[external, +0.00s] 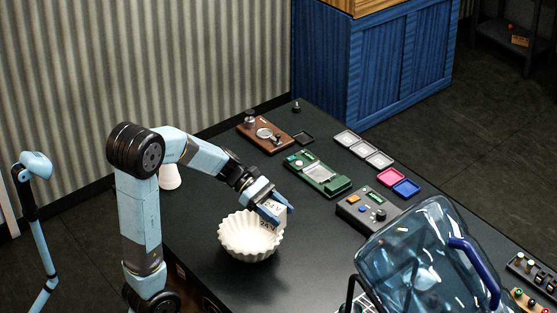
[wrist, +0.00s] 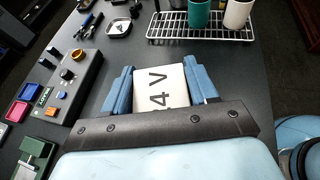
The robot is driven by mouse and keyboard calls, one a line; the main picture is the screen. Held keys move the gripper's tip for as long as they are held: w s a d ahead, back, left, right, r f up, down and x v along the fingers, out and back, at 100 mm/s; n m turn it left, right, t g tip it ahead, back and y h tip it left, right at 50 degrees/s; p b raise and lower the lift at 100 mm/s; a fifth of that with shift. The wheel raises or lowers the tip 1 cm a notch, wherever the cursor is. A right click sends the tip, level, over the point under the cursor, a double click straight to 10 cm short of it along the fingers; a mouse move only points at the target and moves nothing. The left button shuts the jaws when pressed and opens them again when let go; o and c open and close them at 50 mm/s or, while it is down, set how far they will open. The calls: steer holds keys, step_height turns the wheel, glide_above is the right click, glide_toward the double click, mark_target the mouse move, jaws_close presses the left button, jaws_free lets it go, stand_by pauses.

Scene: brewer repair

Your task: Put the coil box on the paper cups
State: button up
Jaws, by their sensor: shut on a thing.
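The coil box (external: 279,211) is a small white box with dark lettering. In the wrist view, the coil box (wrist: 160,90) shows "4 V" on its face. My gripper (external: 282,214) is shut on it, with one blue finger on each side. The paper cups (external: 249,237) are a white fluted, bowl-shaped stack on the dark table. In the external view the box overlaps their upper right rim; whether it touches them is hard to tell. The paper cups are not visible in the wrist view.
A grey control box (external: 367,210), a green device (external: 318,174) and pink (external: 388,176) and blue trays stand to the right. A large clear blue jug (external: 420,262) fills the front right. A wire rack (wrist: 200,28) holds a teal and a white cup.

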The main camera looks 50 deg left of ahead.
steer(key=a+r+n+t+y, duration=0.2)
steer(key=a+n+t+y, duration=0.15)
steer(key=a, duration=0.85)
steer(key=a+r+n+t+y, duration=0.2)
steer(key=a+n+t, duration=0.2)
steer(key=a, duration=0.9)
steer(key=s+a+r+n+t+y, duration=0.15)
steer(key=s+a+n+y, duration=0.25)
steer(key=s+a, duration=0.45)
steer(key=s+a+r+n+t+y, duration=0.1)
steer(key=s+a+r+n+y, duration=0.3)
steer(key=a, duration=0.7)
steer(key=shift+m+h, duration=0.35)
steer(key=shift+h, duration=0.1)
steer(key=shift+w+a+f, duration=1.45)
steer(key=shift+w+f, duration=0.1)
steer(key=shift+f, duration=0.7)
steer(key=shift+w+a+f, duration=1.5)
steer(key=shift+f, duration=0.75)
steer(key=shift+w+a+f, duration=1.45)
steer(key=shift+w+f, duration=0.1)
steer(key=shift+f, duration=0.7)
steer(key=o, duration=1.2)
steer(key=shift+f, duration=0.1)
